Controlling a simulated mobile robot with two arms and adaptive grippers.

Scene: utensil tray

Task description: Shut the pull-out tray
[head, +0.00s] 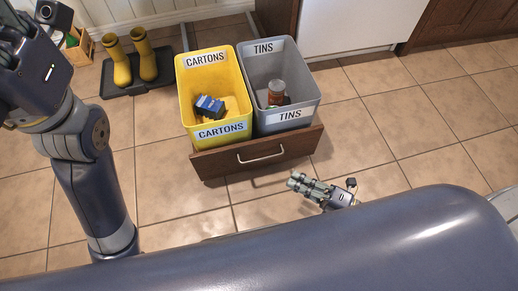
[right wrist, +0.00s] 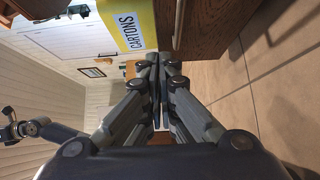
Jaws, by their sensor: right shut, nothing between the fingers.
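The pull-out tray has a brown wooden front (head: 225,161) with a metal bar handle (head: 262,155). It stands out from the cabinet and carries a yellow CARTONS bin (head: 186,91) and a grey TINS bin (head: 307,88). My right gripper (head: 293,181) is shut and empty, in front of the tray and right of the handle, pointing left. In the right wrist view its fingers (right wrist: 155,60) meet beside the wooden front (right wrist: 212,22); whether they touch it I cannot tell. My left arm shows at the left, but its gripper is out of the picture.
Yellow boots (head: 145,60) stand on a dark mat left of the tray. A wooden crate (head: 80,50) is farther left. A blue carton (head: 209,105) lies in the yellow bin and a tin (head: 276,92) in the grey one. The tiled floor to the right is clear.

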